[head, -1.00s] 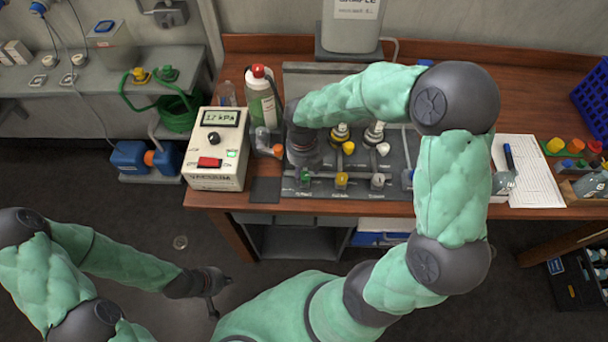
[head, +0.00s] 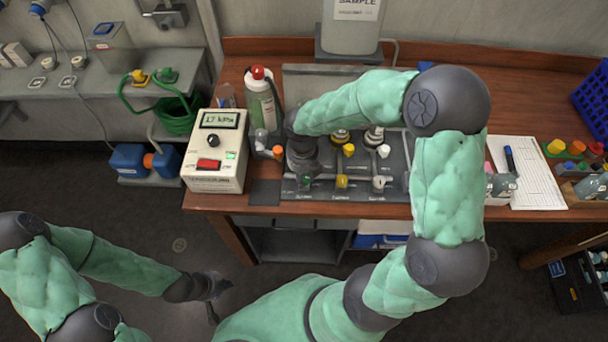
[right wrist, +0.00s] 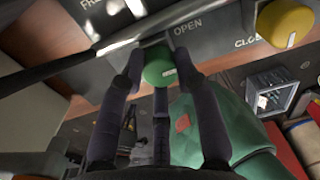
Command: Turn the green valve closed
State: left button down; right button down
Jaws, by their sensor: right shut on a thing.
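The green valve (right wrist: 159,67) is a round knob with a white mark on its right side. It sits on the dark panel (head: 400,165), at the front left of a group of valves. In the right wrist view my right gripper (right wrist: 160,80) is shut on the green valve, with fingers on both sides of it. In the head view my right gripper (head: 303,168) reaches down over the valve and hides part of it. The word OPEN shows just right of the knob. My left gripper (head: 213,297) hangs over the floor, away from the table; its jaws are unclear.
A yellow valve (right wrist: 283,22) is to the right of the green one. A grey-white valve (head: 379,182) stands further right. A pressure box (head: 217,160) and a red-capped bottle (head: 262,100) stand left of the panel. A paper sheet (head: 527,175) lies at the right.

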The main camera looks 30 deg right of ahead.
jog(key=m+p, duration=0.1)
jog(key=m, duration=0.2)
jog(key=shift+r+p, duration=0.1)
jog(key=shift+p, duration=0.3)
jog(key=m+p, duration=0.1)
jog(key=m, duration=0.3)
jog(key=shift+m, duration=0.3)
jog(key=m, duration=0.4)
jog(key=shift+m+p, duration=0.3)
jog(key=shift+p, duration=0.05)
jog(key=m, duration=0.5)
jog(key=shift+m, duration=0.3)
jog(key=c, duration=0.9)
grip_release()
